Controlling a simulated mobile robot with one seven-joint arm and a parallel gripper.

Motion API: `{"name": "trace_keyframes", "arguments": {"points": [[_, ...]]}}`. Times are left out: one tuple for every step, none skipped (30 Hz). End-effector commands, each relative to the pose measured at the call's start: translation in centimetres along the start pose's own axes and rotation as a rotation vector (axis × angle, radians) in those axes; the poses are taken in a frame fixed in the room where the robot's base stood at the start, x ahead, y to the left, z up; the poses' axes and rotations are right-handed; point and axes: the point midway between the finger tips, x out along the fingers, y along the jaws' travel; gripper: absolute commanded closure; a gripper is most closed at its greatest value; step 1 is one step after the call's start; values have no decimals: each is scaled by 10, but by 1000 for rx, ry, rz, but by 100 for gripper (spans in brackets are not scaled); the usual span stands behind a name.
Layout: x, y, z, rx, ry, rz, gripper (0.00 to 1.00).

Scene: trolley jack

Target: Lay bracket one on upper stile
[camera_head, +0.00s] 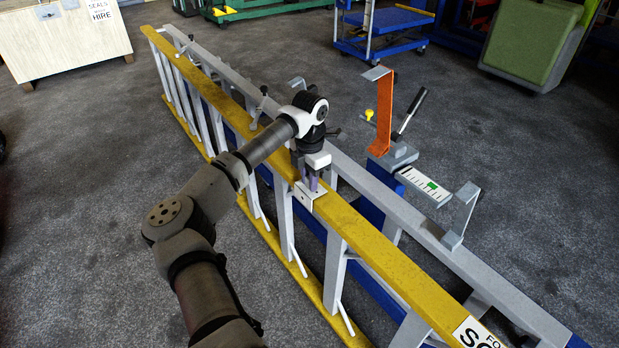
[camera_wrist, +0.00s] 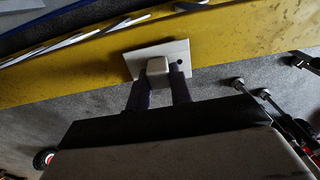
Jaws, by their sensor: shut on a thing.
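A small pale bracket (camera_head: 305,196) with a dark hole is between the fingers of my gripper (camera_head: 312,180). It also shows in the wrist view as a white plate (camera_wrist: 177,48) with a raised block, overlapping the edge of the yellow stile (camera_wrist: 70,72). My gripper is shut on the bracket, pointing down over the middle of the yellow upper stile (camera_head: 378,248) in the head view. The bracket appears at the stile's top face; I cannot tell whether it touches. The fingers hide part of it.
The yellow ladder stands on edge, with its lower yellow stile (camera_head: 293,262) near the floor. A grey stile (camera_head: 420,218) runs behind. An orange upright (camera_head: 383,112), a lever (camera_head: 411,110) and a grey bracket (camera_head: 461,212) rise beyond. Carpet in front is clear.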

Motion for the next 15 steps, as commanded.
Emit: {"name": "trace_keyframes", "arguments": {"points": [[1, 0, 0, 0, 0, 0, 100], [1, 0, 0, 0, 0, 0, 100], [1, 0, 0, 0, 0, 0, 100], [2, 0, 0, 0, 0, 0, 100], [2, 0, 0, 0, 0, 0, 100], [3, 0, 0, 0, 0, 0, 100], [3, 0, 0, 0, 0, 0, 100], [4, 0, 0, 0, 0, 0, 100], [4, 0, 0, 0, 0, 0, 100], [5, 0, 0, 0, 0, 0, 100], [5, 0, 0, 0, 0, 0, 100], [6, 0, 0, 0, 0, 0, 100], [5, 0, 0, 0, -1, 0, 75], [5, 0, 0, 0, 0, 0, 71], [5, 0, 0, 0, 0, 0, 66]]}}
